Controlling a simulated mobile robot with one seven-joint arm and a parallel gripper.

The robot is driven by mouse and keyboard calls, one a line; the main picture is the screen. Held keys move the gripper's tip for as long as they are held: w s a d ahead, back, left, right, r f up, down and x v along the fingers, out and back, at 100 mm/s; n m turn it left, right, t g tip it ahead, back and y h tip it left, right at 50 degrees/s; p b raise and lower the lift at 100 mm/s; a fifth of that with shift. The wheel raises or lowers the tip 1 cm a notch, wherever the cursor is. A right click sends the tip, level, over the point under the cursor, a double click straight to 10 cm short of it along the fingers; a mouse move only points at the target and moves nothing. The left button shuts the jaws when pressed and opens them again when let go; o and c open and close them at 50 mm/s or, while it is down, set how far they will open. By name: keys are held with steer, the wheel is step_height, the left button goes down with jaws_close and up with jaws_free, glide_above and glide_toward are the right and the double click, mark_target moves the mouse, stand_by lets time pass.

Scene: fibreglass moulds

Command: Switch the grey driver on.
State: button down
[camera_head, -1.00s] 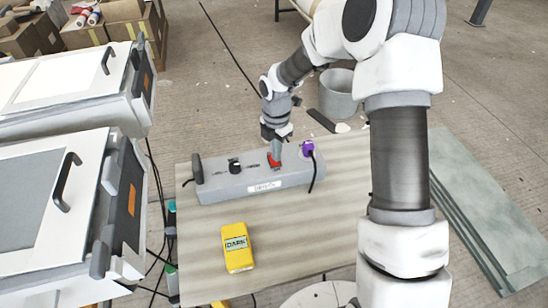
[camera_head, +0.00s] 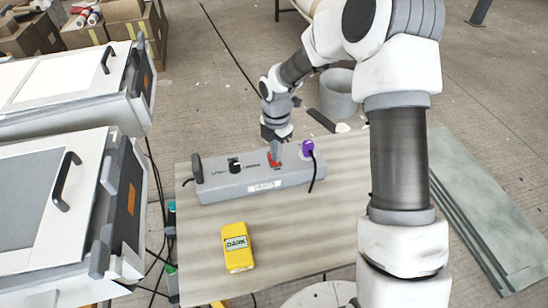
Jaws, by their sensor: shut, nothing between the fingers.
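The grey driver (camera_head: 222,189) is a long grey box lying on the wooden table. On its top are a black knob (camera_head: 235,166), a red switch (camera_head: 272,164) right of the middle, and a purple plug (camera_head: 308,146) with a black cable at the right end. A black handle-like piece (camera_head: 197,168) stands at its left end. My gripper (camera_head: 275,158) points down with its fingers shut and empty at the red switch, seemingly touching it. The fingertips partly hide the switch, so its exact position is hard to tell.
A yellow meter (camera_head: 237,248) reading "DARK" lies on the table (camera_head: 330,225) in front of the driver. Two white machines with black handles (camera_head: 68,182) stand at the left. A grey bucket (camera_head: 338,93) is on the floor behind. The table's front middle is clear.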

steer(key=shift+f+b, duration=0.4)
steer(key=shift+f, duration=0.35)
steer(key=shift+r, duration=0.1)
steer(key=shift+r+p, duration=3)
steer(key=shift+r, duration=0.45)
steer(key=shift+r, duration=0.1)
steer(key=s+d+r+m+t, duration=0.1)
steer(key=s+d+r+m, duration=0.2)
steer(key=r, duration=0.4)
steer(key=s+d+r+m+t+h+p, duration=0.1)
steer(key=s+d+r+m, duration=0.1)
steer(key=s+r+m, duration=0.4)
steer(key=s+d+r+m+t, duration=0.15)
steer(key=r+m, duration=0.25)
steer(key=r, duration=0.4)
steer(key=s+d+r+m+t, duration=0.1)
steer(key=s+r+m, duration=0.2)
steer(key=s+m, duration=0.3)
steer(key=s+d+r+m+t+y+p, duration=0.1)
steer(key=s+d+r+m, duration=0.1)
steer(key=s+r+m, duration=0.2)
steer(key=s+m, duration=0.3)
steer(key=s, duration=0.3)
steer(key=shift+d+r, duration=0.15)
steer(key=shift+d, duration=0.15)
